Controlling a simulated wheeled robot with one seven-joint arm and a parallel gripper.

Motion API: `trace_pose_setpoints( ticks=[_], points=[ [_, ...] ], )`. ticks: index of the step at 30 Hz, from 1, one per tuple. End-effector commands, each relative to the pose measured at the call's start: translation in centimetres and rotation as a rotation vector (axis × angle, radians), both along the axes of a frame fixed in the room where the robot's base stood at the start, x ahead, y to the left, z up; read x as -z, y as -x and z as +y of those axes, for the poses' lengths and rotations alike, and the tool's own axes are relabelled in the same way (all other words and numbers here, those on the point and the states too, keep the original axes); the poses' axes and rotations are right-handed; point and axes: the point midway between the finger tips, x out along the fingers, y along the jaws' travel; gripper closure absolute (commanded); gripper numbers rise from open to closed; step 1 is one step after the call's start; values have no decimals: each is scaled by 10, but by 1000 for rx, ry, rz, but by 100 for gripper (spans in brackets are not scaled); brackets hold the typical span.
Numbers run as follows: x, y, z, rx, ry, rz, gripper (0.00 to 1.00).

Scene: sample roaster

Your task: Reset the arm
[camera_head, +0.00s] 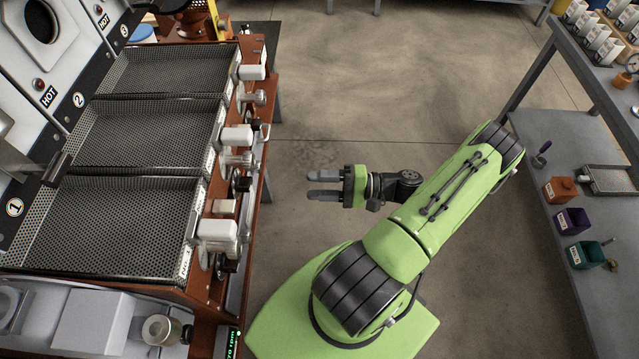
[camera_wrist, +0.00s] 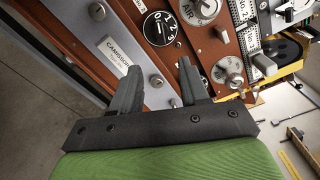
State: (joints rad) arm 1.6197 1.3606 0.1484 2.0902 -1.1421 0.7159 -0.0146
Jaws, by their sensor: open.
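My gripper (camera_head: 324,185) is in the middle of the head view, over the bare floor, at the end of my green arm. Its two dark fingers point left toward the roaster (camera_head: 222,178) and are apart, with nothing between them. In the wrist view my gripper (camera_wrist: 160,88) also shows open and empty. Beyond its fingers is the roaster's brown front panel (camera_wrist: 130,15), with dials and a metal nameplate. In the head view a gap of floor lies between the fingertips and the roaster front.
Perforated trays (camera_head: 130,215) numbered 1, 2 and 3 fill the roaster's left side, with white handles (camera_head: 217,232) jutting toward me. A glass jar (camera_head: 161,330) stands at lower left. A grey bench (camera_head: 545,135) at right holds orange, purple and green containers. The floor (camera_head: 390,80) beyond my arm is clear.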

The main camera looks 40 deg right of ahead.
Motion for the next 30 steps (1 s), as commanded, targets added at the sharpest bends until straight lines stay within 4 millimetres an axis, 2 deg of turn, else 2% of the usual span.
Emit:
trace_pose_setpoints(
  ticks=[10,14,21,26,30],
  points=[
    [-1,-1,1,-6,4,3,55],
    [-10,-6,12,-132,113,71,55],
    [-54,-15,55,-534,585,286,55],
    [-97,-13,82,-692,936,346,55],
    [-141,-5,105,-739,1237,329,55]
  ],
)
